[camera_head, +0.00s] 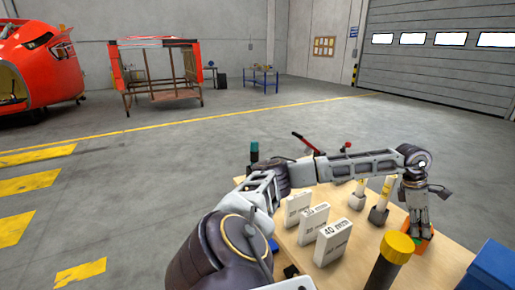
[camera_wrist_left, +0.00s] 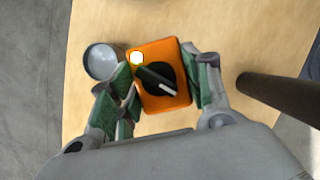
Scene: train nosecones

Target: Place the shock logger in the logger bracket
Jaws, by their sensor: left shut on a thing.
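The shock logger appears to be the orange box with a black knob and a pale round spot. It shows in the left wrist view (camera_wrist_left: 178,100) between the green-padded fingers of my left gripper (camera_wrist_left: 161,80). In the head view my left gripper (camera_head: 418,214) points down at the table's right side. The orange logger (camera_head: 416,243) shows at its fingertips. My left gripper is shut on it. I cannot tell whether it touches the wooden table (camera_head: 345,268). I cannot make out the logger bracket with certainty. My right gripper is not in view.
White numbered blocks (camera_head: 334,242) stand left of the gripper. A black cylinder with a yellow cap (camera_head: 396,248) stands in front. A blue box (camera_head: 494,270) is at the right corner. A round grey cup (camera_wrist_left: 101,61) sits beside the logger.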

